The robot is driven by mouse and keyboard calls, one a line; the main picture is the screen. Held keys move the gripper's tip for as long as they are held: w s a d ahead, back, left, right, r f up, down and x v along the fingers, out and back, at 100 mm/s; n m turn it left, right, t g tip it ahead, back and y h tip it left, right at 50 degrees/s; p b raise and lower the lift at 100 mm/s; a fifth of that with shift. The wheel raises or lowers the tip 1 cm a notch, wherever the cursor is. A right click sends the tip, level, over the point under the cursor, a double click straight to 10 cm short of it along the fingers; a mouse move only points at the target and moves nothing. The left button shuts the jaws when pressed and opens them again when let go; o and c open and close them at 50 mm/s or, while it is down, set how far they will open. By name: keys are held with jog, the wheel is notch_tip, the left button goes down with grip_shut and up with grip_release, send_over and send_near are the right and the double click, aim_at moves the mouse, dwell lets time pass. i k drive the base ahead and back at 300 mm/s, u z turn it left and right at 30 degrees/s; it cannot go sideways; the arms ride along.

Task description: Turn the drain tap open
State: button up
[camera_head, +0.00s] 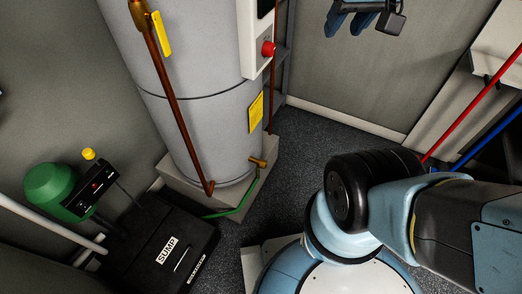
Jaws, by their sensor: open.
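The brass drain tap (258,162) sits low on the right side of the tall grey tank (205,110), near its base. It is small in view, and I cannot tell how its handle is turned. A green hose (235,208) runs down from the tap and left along the plinth. The hand above the fingers is cut off by the frame.
A copper pipe (172,95) runs down the tank front. A black sump box (160,240) and green pump (50,190) stand at left. A control box with a red knob (268,48) is beside the tank. Dark floor (310,140) right of the tap is clear.

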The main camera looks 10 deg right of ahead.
aim_at(263, 164)
jog(key=u, duration=0.05)
jog(key=k, duration=1.6)
jog(key=u, duration=0.5)
jog(key=i, duration=1.5)
jog(key=z, duration=0.05)
